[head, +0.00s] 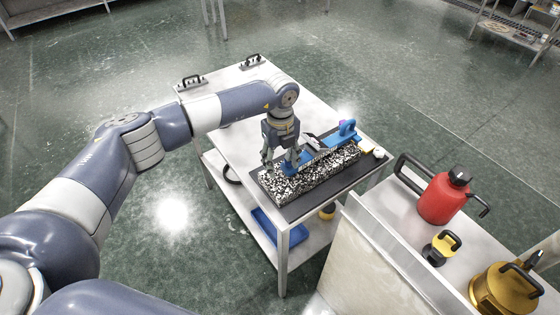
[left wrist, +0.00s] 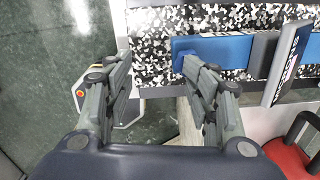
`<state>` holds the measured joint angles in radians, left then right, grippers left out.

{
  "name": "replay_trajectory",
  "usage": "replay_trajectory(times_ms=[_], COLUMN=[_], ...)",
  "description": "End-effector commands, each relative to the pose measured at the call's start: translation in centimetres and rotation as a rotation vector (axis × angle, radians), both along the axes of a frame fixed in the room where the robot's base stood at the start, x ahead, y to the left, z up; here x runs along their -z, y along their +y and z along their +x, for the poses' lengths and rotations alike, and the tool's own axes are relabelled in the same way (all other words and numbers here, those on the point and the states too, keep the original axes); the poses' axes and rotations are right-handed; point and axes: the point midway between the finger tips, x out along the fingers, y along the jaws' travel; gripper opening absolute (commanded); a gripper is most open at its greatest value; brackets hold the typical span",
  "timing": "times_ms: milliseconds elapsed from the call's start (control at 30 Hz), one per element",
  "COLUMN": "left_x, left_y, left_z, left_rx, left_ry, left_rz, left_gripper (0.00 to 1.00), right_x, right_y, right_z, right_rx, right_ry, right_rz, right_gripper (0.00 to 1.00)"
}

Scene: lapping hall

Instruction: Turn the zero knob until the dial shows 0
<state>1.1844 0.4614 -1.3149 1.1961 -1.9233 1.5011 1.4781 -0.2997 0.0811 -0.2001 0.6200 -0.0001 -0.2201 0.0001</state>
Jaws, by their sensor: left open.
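A blue bar-shaped instrument (head: 325,148) lies along a black-and-white speckled block (head: 318,180) on the table. A raised blue part (head: 347,128) stands at its far right end. No dial face or reading is legible. In the left wrist view the bar (left wrist: 225,50) runs to the right, and a small blue knob-like piece (left wrist: 179,63) is at its left end. My left gripper (head: 280,166) points down over the near left end of the block. It is open; in the left wrist view (left wrist: 155,68) the blue piece is close beside the right fingertip. My right gripper is not in view.
The metal table (head: 232,140) has black handles (head: 192,81) at its far edge and a lower shelf with a blue tray (head: 275,232). A bench at the right holds a red can (head: 443,199), a yellow-black item (head: 441,247) and a brass pot (head: 503,292).

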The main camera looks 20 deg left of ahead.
Motion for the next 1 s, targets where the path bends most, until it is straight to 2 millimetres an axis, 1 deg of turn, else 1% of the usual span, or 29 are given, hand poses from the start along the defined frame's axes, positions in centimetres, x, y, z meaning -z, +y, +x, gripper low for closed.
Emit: replay_trajectory(times_ms=[33,100,133,333,367,1000], left_x=[0.99,1.04,1.04,1.01,0.98,0.51], left_y=[0.24,0.26,0.28,0.34,0.33,0.09], left_z=[-0.75,-0.78,-0.79,-0.76,-0.74,-0.39], left_rx=[0.001,0.001,0.001,0.0,0.0,0.009], left_ry=[0.024,0.025,0.025,0.025,0.024,0.013], left_rz=[0.01,0.011,0.012,0.012,0.011,0.004], left_gripper=[0.44,0.44,0.47,0.02,0.0,0.0], right_x=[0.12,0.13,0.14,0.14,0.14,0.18], right_y=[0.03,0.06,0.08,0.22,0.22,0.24], right_z=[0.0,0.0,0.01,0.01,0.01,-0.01], right_rx=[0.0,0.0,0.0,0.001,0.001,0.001], right_ry=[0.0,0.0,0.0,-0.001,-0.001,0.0], right_rz=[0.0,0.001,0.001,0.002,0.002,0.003], right_gripper=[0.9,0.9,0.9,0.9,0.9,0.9])
